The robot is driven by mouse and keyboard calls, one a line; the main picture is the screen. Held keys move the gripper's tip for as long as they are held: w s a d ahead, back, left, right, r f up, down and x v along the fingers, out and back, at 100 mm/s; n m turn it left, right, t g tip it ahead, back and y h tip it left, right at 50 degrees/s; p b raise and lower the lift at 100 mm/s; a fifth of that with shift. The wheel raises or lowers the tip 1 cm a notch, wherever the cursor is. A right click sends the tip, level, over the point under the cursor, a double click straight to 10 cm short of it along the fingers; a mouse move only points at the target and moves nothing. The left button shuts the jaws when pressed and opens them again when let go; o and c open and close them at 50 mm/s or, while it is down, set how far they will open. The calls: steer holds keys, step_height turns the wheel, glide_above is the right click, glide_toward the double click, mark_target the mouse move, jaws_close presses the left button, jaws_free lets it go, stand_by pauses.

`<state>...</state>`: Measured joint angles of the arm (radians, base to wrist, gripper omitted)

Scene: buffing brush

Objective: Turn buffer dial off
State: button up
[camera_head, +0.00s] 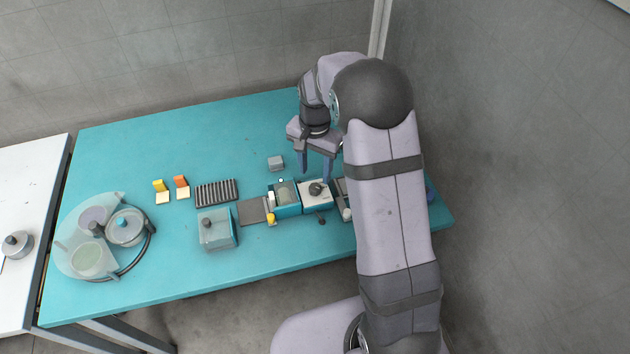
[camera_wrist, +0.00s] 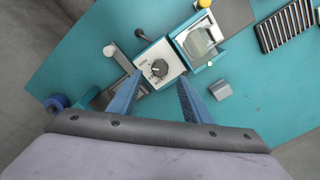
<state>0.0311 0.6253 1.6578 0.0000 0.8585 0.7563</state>
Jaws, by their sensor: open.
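The buffer's dial (camera_wrist: 159,68) is a dark round knob with a pointer, on a white panel (camera_wrist: 148,60) with markings, set in a teal housing. In the head view the dial (camera_head: 316,188) sits right of the middle of the table. The marking it points to is too small to read. My gripper (camera_wrist: 158,88) is open and empty, its two blue fingers reaching toward the panel on either side of the dial's near edge. In the head view my gripper (camera_head: 315,172) hangs above the table just behind the dial, apparently not touching it.
A glass-covered unit (camera_wrist: 200,42) adjoins the panel. A small grey block (camera_wrist: 221,90) lies close to one finger. A black-knobbed lever (camera_head: 322,221) sticks out in front. A ribbed rack (camera_head: 217,192), teal box (camera_head: 216,230) and round apparatus (camera_head: 103,240) stand left. The table's back (camera_head: 210,125) is clear.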

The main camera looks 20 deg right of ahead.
mark_target(315, 187)
steer(key=shift+f+p, duration=0.75)
steer(key=shift+f, duration=2.15)
steer(key=c, duration=1.1)
steer(key=shift+n, duration=0.3)
steer(key=shift+o, duration=0.2)
steer(key=n, duration=0.4)
steer(key=shift+b, duration=0.35)
steer(key=n, duration=0.4)
